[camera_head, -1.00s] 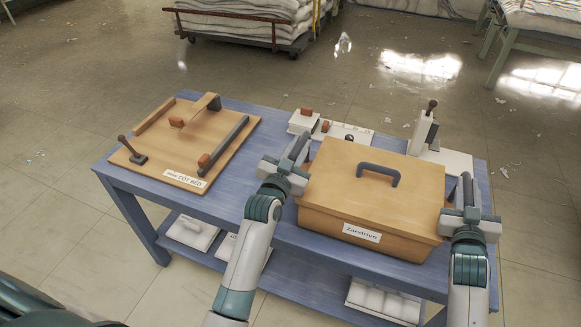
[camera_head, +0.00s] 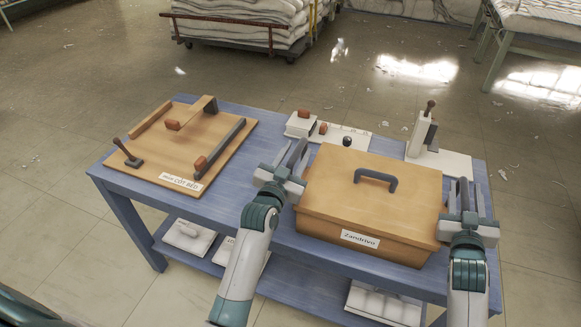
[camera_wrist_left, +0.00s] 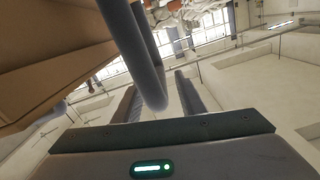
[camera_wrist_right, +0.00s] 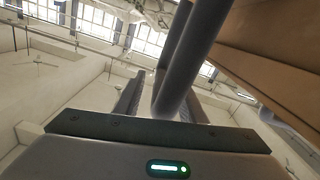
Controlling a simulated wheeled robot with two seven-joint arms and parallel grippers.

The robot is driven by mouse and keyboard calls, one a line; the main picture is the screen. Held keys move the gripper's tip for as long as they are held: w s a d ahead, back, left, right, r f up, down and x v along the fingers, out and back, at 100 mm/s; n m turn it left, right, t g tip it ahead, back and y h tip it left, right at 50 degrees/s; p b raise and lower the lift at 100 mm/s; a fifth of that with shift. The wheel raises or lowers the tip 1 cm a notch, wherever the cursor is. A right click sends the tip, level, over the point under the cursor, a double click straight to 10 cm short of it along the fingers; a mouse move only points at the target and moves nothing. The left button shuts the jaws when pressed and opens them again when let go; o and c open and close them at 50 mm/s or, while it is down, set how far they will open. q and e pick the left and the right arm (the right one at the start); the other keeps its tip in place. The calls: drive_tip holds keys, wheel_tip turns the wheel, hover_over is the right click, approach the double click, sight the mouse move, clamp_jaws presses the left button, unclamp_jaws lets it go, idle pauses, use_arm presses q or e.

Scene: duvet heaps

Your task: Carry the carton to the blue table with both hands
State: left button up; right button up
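The carton (camera_head: 368,200) is a tan lidded box with a grey top handle (camera_head: 376,179) and a "Zandrivo" label. It sits level on the right part of the blue table (camera_head: 225,216). My left gripper (camera_head: 291,158) is at its left side, and my right gripper (camera_head: 466,199) is at its right side. In the left wrist view a grey bar loop (camera_wrist_left: 150,80) shows between the spread fingers. In the right wrist view a similar loop (camera_wrist_right: 180,75) shows between spread fingers. Both grippers look open, with no clear finger contact on the loops.
A wooden board (camera_head: 184,143) with blocks and a lever lies on the table's left. Small white fixtures (camera_head: 327,129) and a white stand (camera_head: 436,150) are behind the carton. White items lie on the lower shelf. A cart of folded bedding (camera_head: 245,20) stands beyond open floor.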

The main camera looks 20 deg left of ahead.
use_arm(q)
drive_tip(key=s, duration=1.1)
drive_tip(key=shift+s+a, duration=0.2)
drive_tip(key=shift+s, duration=0.1)
use_arm(e)
drive_tip(key=shift+s, duration=0.1)
drive_tip(key=s, duration=1.2)
drive_tip(key=shift+a, duration=0.2)
